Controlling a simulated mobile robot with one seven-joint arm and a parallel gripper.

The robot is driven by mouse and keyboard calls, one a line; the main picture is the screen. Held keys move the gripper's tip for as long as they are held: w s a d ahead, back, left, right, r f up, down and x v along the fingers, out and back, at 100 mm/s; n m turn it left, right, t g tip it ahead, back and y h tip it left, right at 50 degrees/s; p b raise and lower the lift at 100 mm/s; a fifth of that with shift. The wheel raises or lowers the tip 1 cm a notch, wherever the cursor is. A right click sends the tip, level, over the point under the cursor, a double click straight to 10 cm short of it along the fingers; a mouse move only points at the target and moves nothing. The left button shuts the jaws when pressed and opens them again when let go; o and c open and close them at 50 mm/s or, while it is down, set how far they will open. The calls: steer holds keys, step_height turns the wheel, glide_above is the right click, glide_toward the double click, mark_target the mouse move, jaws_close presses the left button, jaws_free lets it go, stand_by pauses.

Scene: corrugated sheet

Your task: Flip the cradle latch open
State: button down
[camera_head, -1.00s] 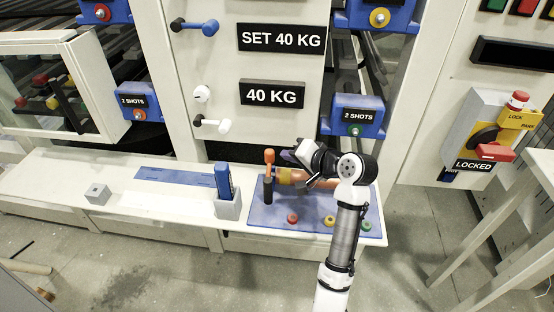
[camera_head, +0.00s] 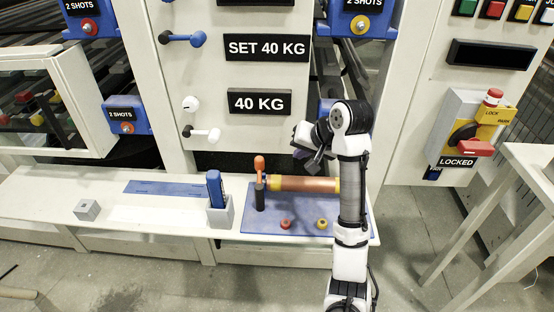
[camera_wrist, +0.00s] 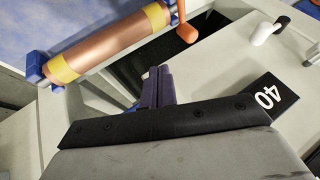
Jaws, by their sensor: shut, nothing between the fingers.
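A copper cylinder (camera_head: 305,184) with yellow bands lies on the blue mat at the bench's right part. In the wrist view, the cylinder (camera_wrist: 108,45) rests in a blue cradle (camera_wrist: 36,68). An orange-topped lever (camera_head: 259,165) stands upright on a black post at the cylinder's left end; it looks like the latch. Its orange knob (camera_wrist: 187,33) shows in the wrist view, beyond my fingertips and apart from them. My gripper (camera_head: 308,158) is above and behind the cylinder, to the right of the lever. My gripper's fingers (camera_wrist: 157,86) are shut and empty.
A blue-handled item stands in a grey holder (camera_head: 221,214) left of the blue mat (camera_head: 270,218). Red and yellow knobs (camera_head: 321,223) sit at the mat's front.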

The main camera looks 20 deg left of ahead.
mark_target(260, 183)
steer(key=x, duration=0.9)
steer(key=a, duration=0.3)
steer(key=shift+a+f, duration=0.25)
steer(key=shift+f, duration=0.1)
steer(key=shift+s+a, duration=0.1)
steer(key=shift+a, duration=0.45)
